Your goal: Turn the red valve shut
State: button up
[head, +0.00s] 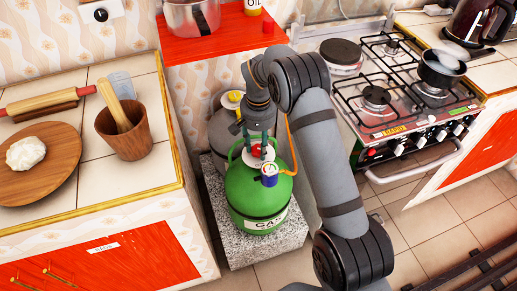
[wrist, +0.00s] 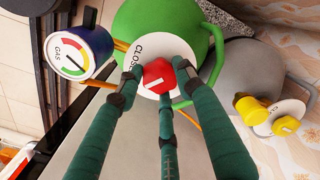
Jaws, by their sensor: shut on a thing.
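The red valve (wrist: 158,76) is in the middle of the wrist view, with a white mark on its top. It sits over a white disc (wrist: 143,48) lettered "CLOS", the rest of the word covered by a finger. The green gas cylinder (head: 257,191) stands upright below my arm in the head view. My gripper (head: 262,143) is over its top from above. In the wrist view my gripper's green fingers (wrist: 158,84) are shut around the red valve, on both sides and below. In the head view the gripper largely hides the valve.
A blue gas gauge (wrist: 72,54) with a coloured dial sits beside the valve. A grey cylinder (head: 222,133) with a yellow valve (head: 235,96) stands behind. A counter (head: 60,204) is left and a gas stove (head: 385,90) right. Both cylinders stand on a stone slab (head: 268,246).

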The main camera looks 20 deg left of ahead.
aim_at(259, 149)
jog(key=m+b, duration=0.2)
jog(key=m, duration=0.3)
jog(key=shift+f+m+b, duration=0.1)
jog(key=shift+m+b, duration=1.1)
jog(key=shift+m, duration=1.4)
jog(key=o, duration=1.2)
notch_tip(259, 149, up, 12)
jog(key=shift+r, duration=0.15)
